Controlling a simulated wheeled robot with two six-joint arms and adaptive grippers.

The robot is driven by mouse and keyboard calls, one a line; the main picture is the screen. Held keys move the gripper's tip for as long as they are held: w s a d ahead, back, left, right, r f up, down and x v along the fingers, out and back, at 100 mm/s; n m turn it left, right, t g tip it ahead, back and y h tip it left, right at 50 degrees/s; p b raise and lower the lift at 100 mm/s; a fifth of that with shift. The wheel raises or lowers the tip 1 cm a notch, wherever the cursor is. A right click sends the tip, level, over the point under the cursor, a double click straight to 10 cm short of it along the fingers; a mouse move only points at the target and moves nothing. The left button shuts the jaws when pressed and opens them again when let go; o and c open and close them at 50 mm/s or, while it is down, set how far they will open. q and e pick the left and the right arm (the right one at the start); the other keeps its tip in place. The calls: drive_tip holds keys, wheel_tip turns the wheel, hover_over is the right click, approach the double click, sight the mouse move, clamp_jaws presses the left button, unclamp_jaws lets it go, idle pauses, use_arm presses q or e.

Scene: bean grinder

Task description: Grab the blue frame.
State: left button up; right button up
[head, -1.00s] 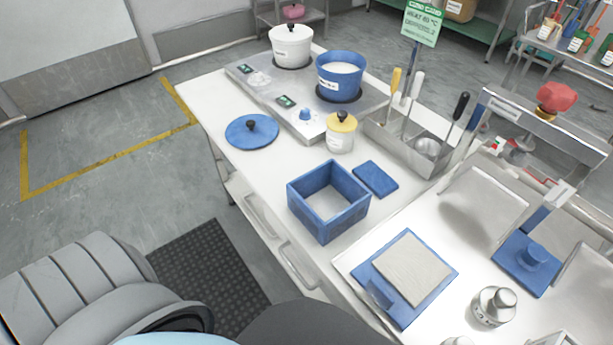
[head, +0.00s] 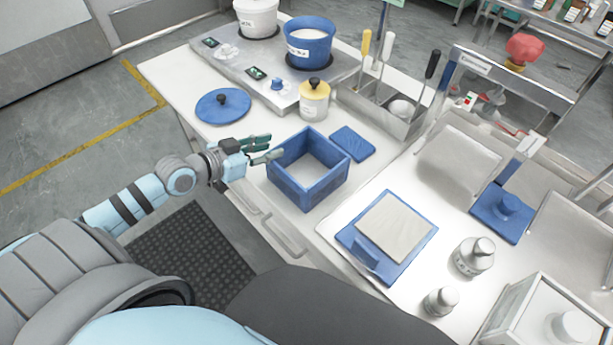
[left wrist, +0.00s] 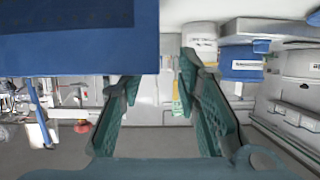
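The blue frame (head: 292,187) is an open square box standing on the white worktop in the middle of the head view. In the left wrist view its wall (left wrist: 80,50) fills the upper left, close beside one finger. My left gripper (head: 268,148) is at the frame's left corner, level with its upper part. Its green fingers are spread with nothing between them, as the left wrist view (left wrist: 160,80) also shows. I cannot tell whether a finger touches the frame. My right gripper is not in view.
A flat blue plate (head: 353,143) lies just right of the frame. A yellow-lidded jar (head: 314,102) and a round blue lid (head: 222,105) stand behind. A scale with a pale top (head: 396,228) is at the front right. A steel utensil rack (head: 385,112) stands at the back.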

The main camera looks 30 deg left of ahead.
sight(282, 143)
use_arm(q)
drive_tip(key=shift+w+d+f, duration=0.15)
drive_tip(key=shift+w+d, duration=0.05)
drive_tip(key=shift+w, duration=0.1)
drive_tip(key=x, duration=0.3)
drive_tip(key=b+x, duration=0.1)
drive_tip(key=x, duration=0.1)
drive_tip(key=shift+w+d+r, duration=0.2)
drive_tip(key=shift+w+r, duration=0.05)
drive_tip(key=shift+r, duration=0.1)
drive_tip(key=shift+s, duration=0.15)
clamp_jaws()
